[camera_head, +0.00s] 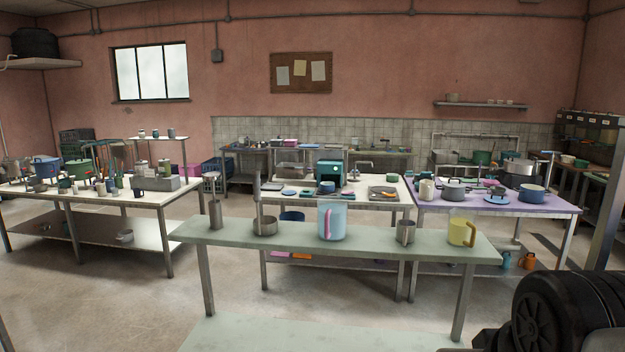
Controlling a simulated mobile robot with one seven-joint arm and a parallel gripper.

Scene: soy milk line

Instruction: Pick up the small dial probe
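I cannot pick out a small dial probe for certain. Items on the farther tables are too small to name surely. My gripper's fingers are not in view.
A crowded white table (150,198) stands at left. A middle table holds a teal machine (331,172) and a tray (384,194). A purple-topped table (540,206) with pots stands at right. Concrete floor (70,300) is open at lower left.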

